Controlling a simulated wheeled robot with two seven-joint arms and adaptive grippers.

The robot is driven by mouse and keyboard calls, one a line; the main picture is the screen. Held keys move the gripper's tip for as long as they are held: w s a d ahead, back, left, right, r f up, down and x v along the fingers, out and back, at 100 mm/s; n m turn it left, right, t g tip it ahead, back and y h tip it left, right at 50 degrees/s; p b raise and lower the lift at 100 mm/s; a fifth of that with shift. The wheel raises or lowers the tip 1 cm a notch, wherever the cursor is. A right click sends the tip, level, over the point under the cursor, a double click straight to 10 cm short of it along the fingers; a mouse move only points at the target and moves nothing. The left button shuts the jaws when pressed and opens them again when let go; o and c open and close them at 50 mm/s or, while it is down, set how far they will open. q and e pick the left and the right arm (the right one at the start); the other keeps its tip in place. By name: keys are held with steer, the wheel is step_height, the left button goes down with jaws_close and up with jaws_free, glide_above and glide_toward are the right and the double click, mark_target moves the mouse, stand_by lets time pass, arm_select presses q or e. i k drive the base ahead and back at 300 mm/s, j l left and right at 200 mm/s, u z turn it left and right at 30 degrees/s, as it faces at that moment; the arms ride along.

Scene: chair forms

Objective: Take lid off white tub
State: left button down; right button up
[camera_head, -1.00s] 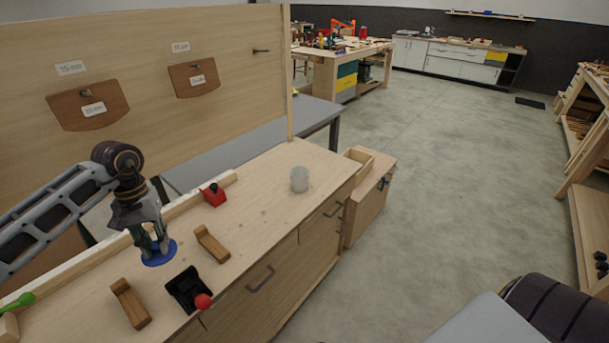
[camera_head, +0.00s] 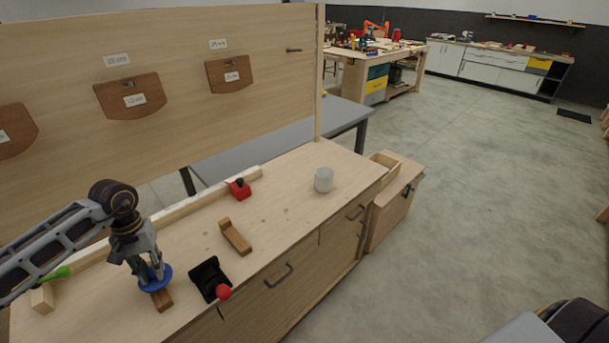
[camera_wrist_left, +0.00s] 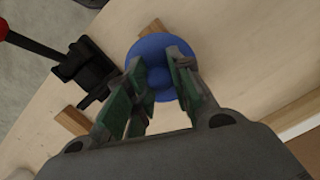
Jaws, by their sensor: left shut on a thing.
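The white tub (camera_head: 324,180) stands upright and open-topped near the far right end of the wooden bench. A round blue lid (camera_head: 165,275) is in my left gripper (camera_head: 153,270), well away from the tub. My left gripper is shut on the lid's central knob. The lid covers part of a small wooden block in the head view; whether it touches the block I cannot tell. In the left wrist view, the lid (camera_wrist_left: 155,47) sits between the green-padded fingers (camera_wrist_left: 160,85). The tub is not in the wrist view. My right gripper is not in view.
A black fixture with a red knob (camera_head: 210,279) stands right of the lid. Another wooden block (camera_head: 236,236) and a red piece (camera_head: 239,188) lie further along. Bench space around the tub is clear.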

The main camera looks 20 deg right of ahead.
mark_target(325, 175)
steer(key=i+l, duration=0.1)
steer(key=l, duration=0.45)
steer(key=i+l, duration=0.1)
steer(key=l, duration=0.45)
steer(key=i+l, duration=0.15)
steer(key=l, duration=0.4)
steer(key=i+l+u, duration=0.1)
steer(key=l, duration=0.45)
steer(key=i+l, duration=0.15)
steer(key=l, duration=0.15)
steer(key=i+l, duration=0.25)
steer(key=i, duration=0.4)
